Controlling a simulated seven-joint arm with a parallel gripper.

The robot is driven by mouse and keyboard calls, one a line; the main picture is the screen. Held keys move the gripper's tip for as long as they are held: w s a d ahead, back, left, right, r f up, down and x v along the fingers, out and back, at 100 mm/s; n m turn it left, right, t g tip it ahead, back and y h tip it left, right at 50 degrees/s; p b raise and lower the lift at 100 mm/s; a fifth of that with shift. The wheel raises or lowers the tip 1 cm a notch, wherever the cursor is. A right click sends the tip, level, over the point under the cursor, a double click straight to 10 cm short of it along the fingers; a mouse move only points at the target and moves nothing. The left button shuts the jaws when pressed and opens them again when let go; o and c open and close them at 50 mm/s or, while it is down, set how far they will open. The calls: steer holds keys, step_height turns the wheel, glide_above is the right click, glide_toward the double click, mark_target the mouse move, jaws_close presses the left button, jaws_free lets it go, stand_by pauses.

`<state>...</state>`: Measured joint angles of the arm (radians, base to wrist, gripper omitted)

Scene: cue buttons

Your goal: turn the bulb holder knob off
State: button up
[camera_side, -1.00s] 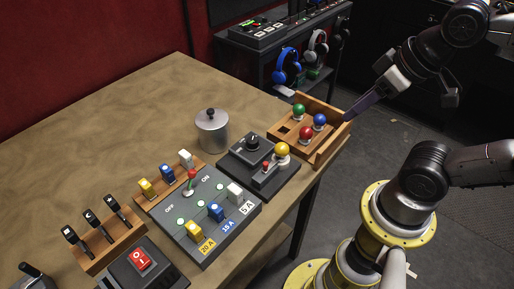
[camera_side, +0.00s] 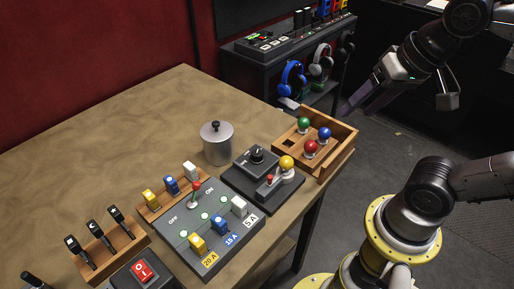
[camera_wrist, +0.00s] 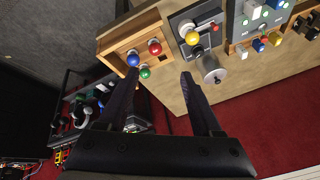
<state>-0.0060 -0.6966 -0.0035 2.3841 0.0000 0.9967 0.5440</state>
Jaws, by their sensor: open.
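The bulb holder (camera_side: 246,186) is a dark box on the table, with a black knob (camera_side: 257,154) on top toward its back. A yellow bulb (camera_side: 287,162) stands upright at its right side, and a small red-tipped switch (camera_side: 270,179) is at its front. In the wrist view the holder is at the top, with the yellow bulb (camera_wrist: 192,38) and the knob (camera_wrist: 198,52), partly hard to make out. My gripper (camera_wrist: 159,74) is open and empty. It is raised, beyond the wooden bulb box and well apart from the knob.
A wooden box (camera_side: 341,150) with green, blue and red bulbs stands beside the holder. A metal canister (camera_side: 217,147) with a lid is behind the holder. A grey fuse panel (camera_side: 178,227) with a red-tipped lever is in front of it. Bare table lies at the left.

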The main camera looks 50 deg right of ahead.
steer(key=w+a+r+m+g, duration=0.2)
steer(key=w+r+m, duration=0.2)
steer(key=w+m, duration=0.25)
steer(key=m+g, duration=0.2)
steer(key=g, duration=0.1)
glide_above(257, 153)
step_height(257, 153, down, 7)
step_height(257, 153, down, 14)
steer(key=shift+r, duration=0.25)
jaws_close()
